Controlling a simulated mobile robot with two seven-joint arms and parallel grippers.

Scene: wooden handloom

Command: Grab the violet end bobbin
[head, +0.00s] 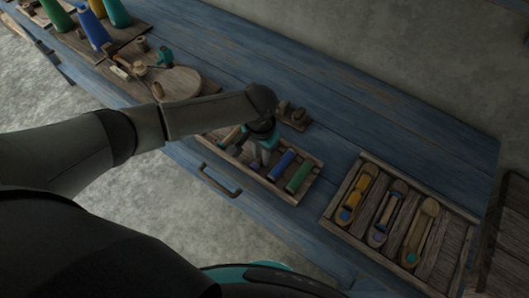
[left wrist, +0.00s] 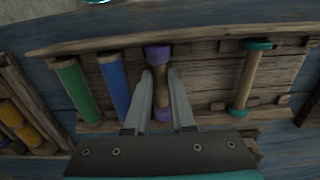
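The violet end bobbin (left wrist: 158,54) lies in a shallow wooden tray (left wrist: 210,42), its thin wooden middle flanked by violet ends. My left gripper (left wrist: 160,72) reaches down over it, one finger on each side of the thin middle. In the head view my left gripper (head: 260,158) is down in the tray (head: 313,186) and hides most of this bobbin. My right gripper is not in view.
A blue spool (left wrist: 113,82) and green spool (left wrist: 75,88) lie left of the bobbin in the wrist view; a teal-ended bobbin (left wrist: 247,80) lies right. A wooden box (head: 372,156) of shuttles is on the blue bench. The bench's back right is clear.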

